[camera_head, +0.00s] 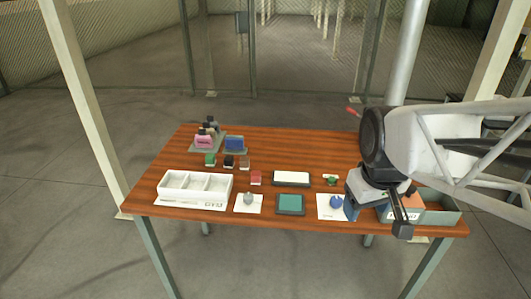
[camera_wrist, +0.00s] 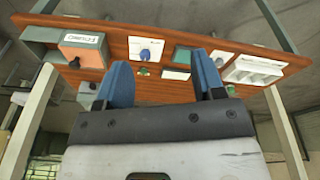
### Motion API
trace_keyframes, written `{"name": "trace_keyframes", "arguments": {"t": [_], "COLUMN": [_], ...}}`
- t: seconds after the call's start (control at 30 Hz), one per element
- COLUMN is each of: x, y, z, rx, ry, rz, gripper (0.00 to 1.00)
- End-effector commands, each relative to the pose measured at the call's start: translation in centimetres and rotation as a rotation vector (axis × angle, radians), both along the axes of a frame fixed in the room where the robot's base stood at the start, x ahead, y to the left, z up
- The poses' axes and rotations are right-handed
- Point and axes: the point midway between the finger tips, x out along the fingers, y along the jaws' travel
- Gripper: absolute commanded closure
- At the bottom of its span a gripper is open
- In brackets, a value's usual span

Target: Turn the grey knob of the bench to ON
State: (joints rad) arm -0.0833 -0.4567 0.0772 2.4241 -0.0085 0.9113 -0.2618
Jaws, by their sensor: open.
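The grey knob (camera_head: 248,197) stands on a white plate at the front of the wooden bench (camera_head: 166,180), left of the middle. In the wrist view the grey knob (camera_wrist: 219,61) shows just beside the right-hand finger. The plate's lettering and the knob's setting are too small to read. My gripper (camera_head: 351,207) is over the front right of the bench, by the blue knob (camera_head: 336,201), well to the right of the grey one. Its blue fingers are apart and empty in the wrist view (camera_wrist: 164,78). The blue knob (camera_wrist: 146,54) shows between them there.
A dark-framed green pad (camera_head: 290,204) lies between the two knobs. A white compartment tray (camera_head: 194,190) is left of the grey knob. Stamps and a white pad (camera_head: 291,178) lie behind. An orange-topped box (camera_head: 405,210) and grey bin (camera_head: 442,216) are at right.

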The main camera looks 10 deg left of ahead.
Motion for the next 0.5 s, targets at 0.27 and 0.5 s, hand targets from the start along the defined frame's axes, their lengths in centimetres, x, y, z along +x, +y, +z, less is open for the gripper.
{"name": "trace_keyframes", "arguments": {"t": [0.27, 0.5], "x": [5.5, 10.0], "y": [3.1, 6.2], "z": [-0.8, -2.1], "rx": [-0.032, -0.057], "ry": [0.031, 0.052], "rz": [0.232, 0.433], "gripper": [0.37, 0.37]}}
